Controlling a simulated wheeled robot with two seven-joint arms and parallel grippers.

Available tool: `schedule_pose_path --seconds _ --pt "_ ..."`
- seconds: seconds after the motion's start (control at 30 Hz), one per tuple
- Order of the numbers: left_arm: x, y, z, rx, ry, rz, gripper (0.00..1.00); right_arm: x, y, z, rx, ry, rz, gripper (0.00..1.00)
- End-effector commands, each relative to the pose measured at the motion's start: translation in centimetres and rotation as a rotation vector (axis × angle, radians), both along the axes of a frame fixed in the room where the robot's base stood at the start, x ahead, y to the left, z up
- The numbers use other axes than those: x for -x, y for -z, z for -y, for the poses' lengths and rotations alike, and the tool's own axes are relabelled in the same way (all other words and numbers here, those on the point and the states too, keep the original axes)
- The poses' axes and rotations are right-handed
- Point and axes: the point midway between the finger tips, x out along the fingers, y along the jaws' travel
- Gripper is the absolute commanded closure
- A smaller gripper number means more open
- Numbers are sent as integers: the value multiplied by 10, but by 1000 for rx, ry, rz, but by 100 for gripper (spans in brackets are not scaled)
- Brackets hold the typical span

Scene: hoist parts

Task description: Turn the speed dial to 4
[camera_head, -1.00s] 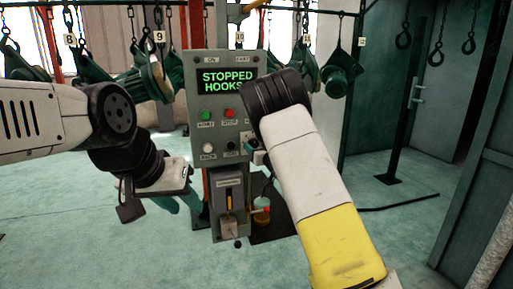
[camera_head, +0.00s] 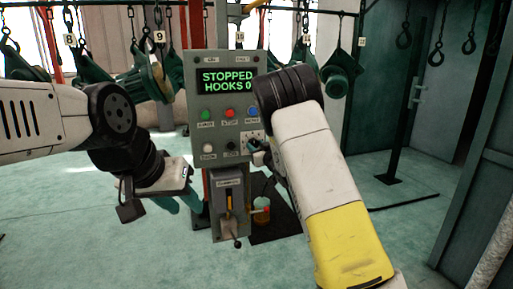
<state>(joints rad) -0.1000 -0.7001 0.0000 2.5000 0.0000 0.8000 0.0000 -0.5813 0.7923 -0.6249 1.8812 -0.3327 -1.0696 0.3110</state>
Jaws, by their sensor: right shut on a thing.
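The grey control panel (camera_head: 198,120) stands upright in the middle, its display (camera_head: 226,81) reading "STOPPED HOOKS 0". A small pale plate (camera_head: 248,135) shows at the panel's lower right. My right gripper (camera_head: 258,153) is shut at this spot, on what appears to be the speed dial. The gripper and forearm hide the dial, so its pointer and number cannot be read. My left gripper (camera_head: 181,203) hangs left of the panel's lower part, empty, its teal fingers apart.
Green (camera_head: 206,114), red (camera_head: 229,113) and blue (camera_head: 252,111) buttons sit above a white (camera_head: 208,149) and a black (camera_head: 231,145) one. A lever box (camera_head: 228,184) is below. Green hoist parts (camera_head: 343,73) hang behind.

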Motion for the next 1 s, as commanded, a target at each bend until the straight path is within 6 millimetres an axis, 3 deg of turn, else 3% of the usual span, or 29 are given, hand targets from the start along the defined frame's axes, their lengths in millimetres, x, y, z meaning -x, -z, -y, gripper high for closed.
schedule_pose_path --seconds 0.5,1.0 --pt "0 0 0 0 0 0 64 0 -1 -1 365 -2 119 100" --pt "0 0 0 0 0 0 64 1 -1 -1 490 -1 159 100"
